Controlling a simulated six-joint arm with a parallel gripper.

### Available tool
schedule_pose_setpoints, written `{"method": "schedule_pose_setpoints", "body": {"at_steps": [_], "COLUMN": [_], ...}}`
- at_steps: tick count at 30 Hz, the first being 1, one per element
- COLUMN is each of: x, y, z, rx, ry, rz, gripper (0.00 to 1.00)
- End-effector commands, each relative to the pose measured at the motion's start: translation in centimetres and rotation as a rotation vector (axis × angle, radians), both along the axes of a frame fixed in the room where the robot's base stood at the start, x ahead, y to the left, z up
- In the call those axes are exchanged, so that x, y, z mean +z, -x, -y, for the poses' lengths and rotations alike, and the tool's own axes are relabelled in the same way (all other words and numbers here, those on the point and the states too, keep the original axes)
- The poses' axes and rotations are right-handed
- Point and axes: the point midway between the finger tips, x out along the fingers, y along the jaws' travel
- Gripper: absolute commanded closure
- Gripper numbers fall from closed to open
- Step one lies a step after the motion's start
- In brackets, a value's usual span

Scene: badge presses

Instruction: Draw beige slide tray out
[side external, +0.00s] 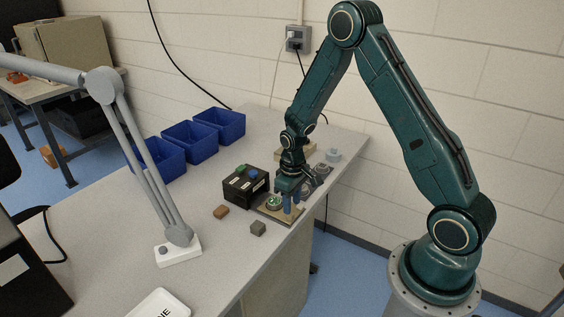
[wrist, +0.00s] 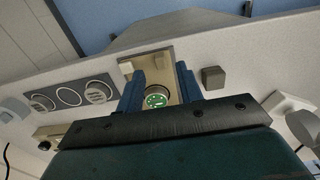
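The beige slide tray (side external: 266,213) lies on the table beside the front of the black press box (side external: 246,184). It also shows in the wrist view (wrist: 152,58), with a small pale block (wrist: 126,67) near its left edge. A round green badge (wrist: 157,97) sits on the tray; it shows in the side view too (side external: 273,203). My gripper (side external: 291,205) points down over the tray. Its two blue fingers are apart in the wrist view (wrist: 160,72), one on each side of the badge, with nothing seen clamped. Whether the fingertips touch the tray cannot be told.
A brown block (side external: 221,212) and a dark grey block (side external: 258,228) lie near the press. A plate with several rings (wrist: 70,97) is beside the tray. Blue bins (side external: 188,142) line the back; a lamp base (side external: 178,250) stands at left. The table edge is close by.

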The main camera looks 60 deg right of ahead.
Motion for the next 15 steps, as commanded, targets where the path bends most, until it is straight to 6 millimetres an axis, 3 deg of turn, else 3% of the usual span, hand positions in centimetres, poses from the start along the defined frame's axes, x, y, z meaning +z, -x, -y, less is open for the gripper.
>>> {"method": "schedule_pose_setpoints", "body": {"at_steps": [15], "x": [7.4], "y": [0.0], "z": [0.0], "rx": [-0.001], "ry": [0.001], "rz": [0.001], "gripper": [0.64]}}
